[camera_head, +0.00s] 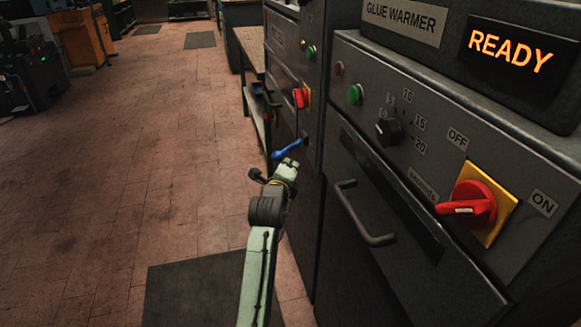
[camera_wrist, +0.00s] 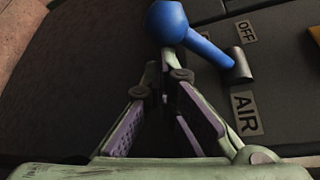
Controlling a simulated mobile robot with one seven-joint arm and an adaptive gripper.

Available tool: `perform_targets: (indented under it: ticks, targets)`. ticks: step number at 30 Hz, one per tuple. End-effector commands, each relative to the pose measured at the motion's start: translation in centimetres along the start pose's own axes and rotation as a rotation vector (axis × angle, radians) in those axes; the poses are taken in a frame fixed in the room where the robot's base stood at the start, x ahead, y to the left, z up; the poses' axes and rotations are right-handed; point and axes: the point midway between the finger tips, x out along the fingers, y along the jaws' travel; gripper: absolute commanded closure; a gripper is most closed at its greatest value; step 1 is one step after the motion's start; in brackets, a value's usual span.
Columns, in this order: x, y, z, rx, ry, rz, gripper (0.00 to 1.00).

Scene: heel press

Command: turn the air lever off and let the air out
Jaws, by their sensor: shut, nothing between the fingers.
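The blue air lever (camera_wrist: 203,46) fills the top middle of the wrist view. Its round knob is at the upper left, and its arm runs down right to a dark pivot (camera_wrist: 239,66) on the panel. An OFF label (camera_wrist: 245,32) is above the pivot and an AIR label (camera_wrist: 245,112) below it. The lever also shows in the head view (camera_head: 289,149), sticking out left from the machine front. My gripper (camera_wrist: 172,75) is shut and empty, its fingertips close by the lever's knob end. I cannot tell whether they touch. It also shows in the head view (camera_head: 287,166).
The glue warmer (camera_head: 400,18) with a READY display stands close on the right. Its door handle (camera_head: 362,212) and red switch (camera_head: 468,205) stick out. A machine with another red switch (camera_head: 301,97) stands behind it. The tiled floor (camera_head: 150,150) on the left is open.

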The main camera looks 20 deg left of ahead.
Motion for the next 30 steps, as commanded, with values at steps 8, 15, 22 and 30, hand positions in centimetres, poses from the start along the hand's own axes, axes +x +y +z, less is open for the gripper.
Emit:
perform_targets:
  ticks: [8,15,22,30]
  targets:
    - [-0.2,-0.2,0.4,0.039,-0.001,0.019,1.0]
    - [-0.3,-0.3,0.6,0.068,0.0,0.036,1.0]
    - [-0.5,-0.5,0.9,0.104,-0.001,0.055,1.0]
    - [-0.8,-0.9,1.6,0.18,-0.003,0.094,1.0]
